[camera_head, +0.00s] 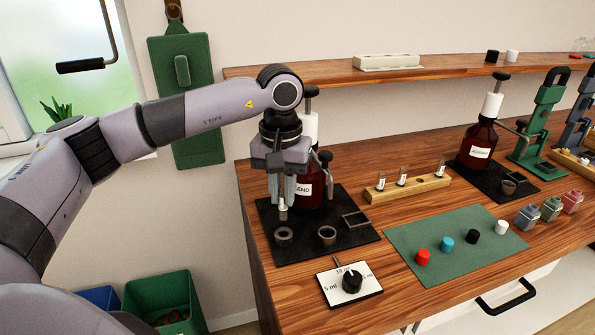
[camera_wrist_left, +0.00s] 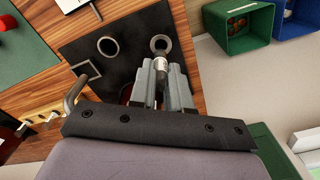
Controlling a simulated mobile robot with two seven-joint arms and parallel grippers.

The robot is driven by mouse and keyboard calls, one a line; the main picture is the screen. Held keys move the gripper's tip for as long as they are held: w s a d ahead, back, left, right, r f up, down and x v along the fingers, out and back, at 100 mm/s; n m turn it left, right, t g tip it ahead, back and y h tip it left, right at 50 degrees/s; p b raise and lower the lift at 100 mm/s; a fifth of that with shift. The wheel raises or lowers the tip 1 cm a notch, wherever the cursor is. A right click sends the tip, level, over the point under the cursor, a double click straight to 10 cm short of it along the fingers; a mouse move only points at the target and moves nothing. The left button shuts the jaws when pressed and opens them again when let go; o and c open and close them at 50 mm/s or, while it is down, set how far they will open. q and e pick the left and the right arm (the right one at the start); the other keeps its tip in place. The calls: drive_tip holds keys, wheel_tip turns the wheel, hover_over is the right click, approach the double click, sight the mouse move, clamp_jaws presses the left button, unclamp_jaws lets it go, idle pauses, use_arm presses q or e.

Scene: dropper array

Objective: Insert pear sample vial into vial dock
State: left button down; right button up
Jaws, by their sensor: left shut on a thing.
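My left gripper (camera_head: 283,203) points down over the black station mat (camera_head: 300,252) and is shut on a small vial (camera_head: 283,213). In the left wrist view the gripper's fingers (camera_wrist_left: 160,82) close on the vial (camera_wrist_left: 160,64), whose white label shows. The vial looks upright just above the left round ring dock (camera_head: 284,235); the dock shows past the vial's end in the left wrist view (camera_wrist_left: 160,43). I cannot tell whether they touch. A second ring (camera_head: 327,234) is to its right. The vial's label text is unreadable. My right gripper is not in view.
A brown bottle labelled "BLEND" (camera_head: 307,192) stands close behind the gripper. A wooden rack (camera_head: 408,189) holds several vials. A dial plate (camera_head: 349,284) is in front of the mat. A green mat (camera_head: 455,243) with several coloured caps lies to the right.

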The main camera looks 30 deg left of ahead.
sight(283, 216)
use_arm(q)
drive_tip(key=shift+w+a+r, duration=0.2)
drive_tip(key=shift+w, duration=0.1)
drive_tip(key=shift+s, duration=0.2)
drive_tip(key=shift+f+b, duration=1.5)
drive_tip(key=shift+f, duration=0.45)
drive_tip(key=shift+f+b, duration=1.2)
drive_tip(key=shift+f, duration=0.35)
drive_tip(key=c, duration=1)
unclamp_jaws()
drive_tip(key=shift+r, duration=3.55)
